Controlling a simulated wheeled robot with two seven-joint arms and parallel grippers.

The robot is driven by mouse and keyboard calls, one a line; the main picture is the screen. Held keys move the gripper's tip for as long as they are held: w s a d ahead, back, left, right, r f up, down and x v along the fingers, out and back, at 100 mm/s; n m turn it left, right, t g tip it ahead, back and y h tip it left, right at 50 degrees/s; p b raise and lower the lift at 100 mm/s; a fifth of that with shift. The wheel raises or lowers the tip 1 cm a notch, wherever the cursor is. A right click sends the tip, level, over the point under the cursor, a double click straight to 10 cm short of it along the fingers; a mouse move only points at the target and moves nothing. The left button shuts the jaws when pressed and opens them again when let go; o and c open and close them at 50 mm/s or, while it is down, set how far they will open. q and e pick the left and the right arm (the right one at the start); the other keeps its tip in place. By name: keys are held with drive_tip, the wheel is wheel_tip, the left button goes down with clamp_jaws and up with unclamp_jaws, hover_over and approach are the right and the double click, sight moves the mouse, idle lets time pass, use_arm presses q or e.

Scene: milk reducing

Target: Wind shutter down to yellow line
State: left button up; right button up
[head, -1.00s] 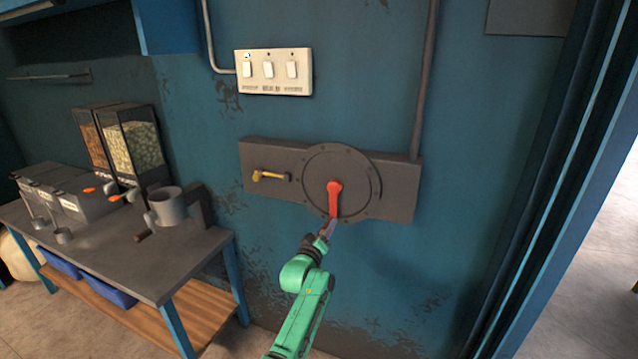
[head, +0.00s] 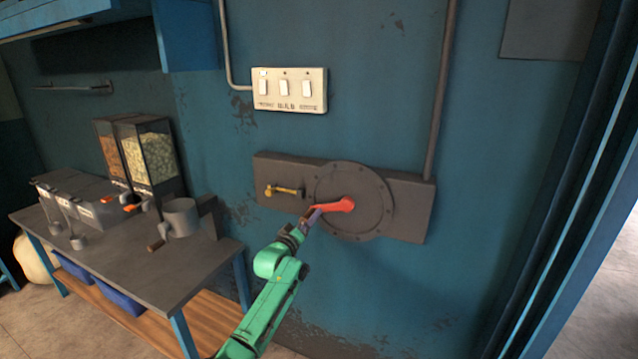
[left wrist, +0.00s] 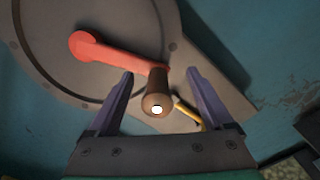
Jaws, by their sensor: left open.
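A red crank (head: 338,205) is mounted on a round dark grey disc (head: 372,200) on the wall. Its arm points left from the hub in the head view. It also shows in the left wrist view (left wrist: 110,50), with a brown knob (left wrist: 157,92) at its end. My left gripper (head: 311,214) is at that end of the crank. In the left wrist view its two fingers (left wrist: 161,75) are open, with the knob between them and gaps at both sides. The shutter and the yellow line are not in view. My right gripper is not in view.
A small yellow lever (head: 285,190) sits on the wall plate left of the disc. A white switch panel (head: 290,90) is above. A grey table (head: 130,255) with containers and a metal cup stands at left. A blue door frame (head: 575,200) is at right.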

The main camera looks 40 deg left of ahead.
use_arm(q)
drive_tip(key=p+v, duration=0.9)
drive_tip(key=v, duration=0.3)
drive_tip(key=shift+p, duration=0.4)
drive_tip(key=shift+a, duration=0.1)
